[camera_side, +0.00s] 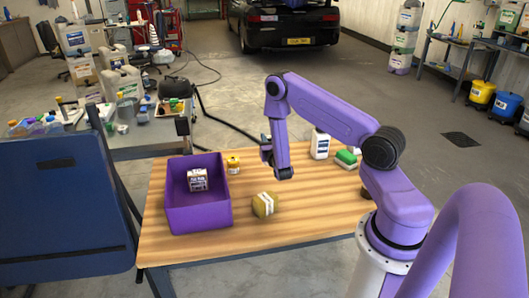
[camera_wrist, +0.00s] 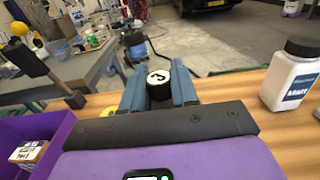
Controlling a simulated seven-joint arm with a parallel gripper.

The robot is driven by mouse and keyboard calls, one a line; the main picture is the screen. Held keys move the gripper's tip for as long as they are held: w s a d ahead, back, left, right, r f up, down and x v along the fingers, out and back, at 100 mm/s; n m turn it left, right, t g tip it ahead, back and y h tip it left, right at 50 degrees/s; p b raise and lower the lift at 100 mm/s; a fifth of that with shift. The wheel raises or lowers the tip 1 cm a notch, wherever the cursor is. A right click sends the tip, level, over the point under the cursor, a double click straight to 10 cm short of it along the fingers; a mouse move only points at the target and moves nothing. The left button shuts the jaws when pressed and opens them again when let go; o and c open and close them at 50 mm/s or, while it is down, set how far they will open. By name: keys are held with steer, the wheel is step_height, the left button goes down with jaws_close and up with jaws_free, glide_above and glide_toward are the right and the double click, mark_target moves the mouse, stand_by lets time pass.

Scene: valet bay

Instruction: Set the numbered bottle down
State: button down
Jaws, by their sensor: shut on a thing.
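The numbered bottle (camera_wrist: 158,84) shows in the wrist view as a dark round body with a white, numbered top; the digit is hard to read. My gripper (camera_wrist: 158,92) is shut on it, with one blue-grey finger on each side. In the side view my gripper (camera_side: 266,142) is above the far part of the wooden table (camera_side: 300,222), pointing away from the camera. I cannot make out the bottle there. Whether its underside touches anything is hidden.
A purple bin (camera_side: 198,218) holding a small box (camera_side: 197,180) stands at the table's left. A yellow tin (camera_side: 233,164), a yellow block with a pale band (camera_side: 265,204), a white bottle (camera_side: 320,144) and a green-topped sponge (camera_side: 346,158) stand around. The table's front right is clear.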

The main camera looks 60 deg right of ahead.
steer(key=w+d+f, duration=0.1)
steer(key=w+f, duration=0.2)
steer(key=f, duration=0.4)
steer(key=shift+d, duration=0.35)
steer(key=shift+f, duration=0.15)
steer(key=c, duration=0.9)
jaws_free()
steer(key=shift+f, duration=0.1)
steer(key=shift+o, duration=0.2)
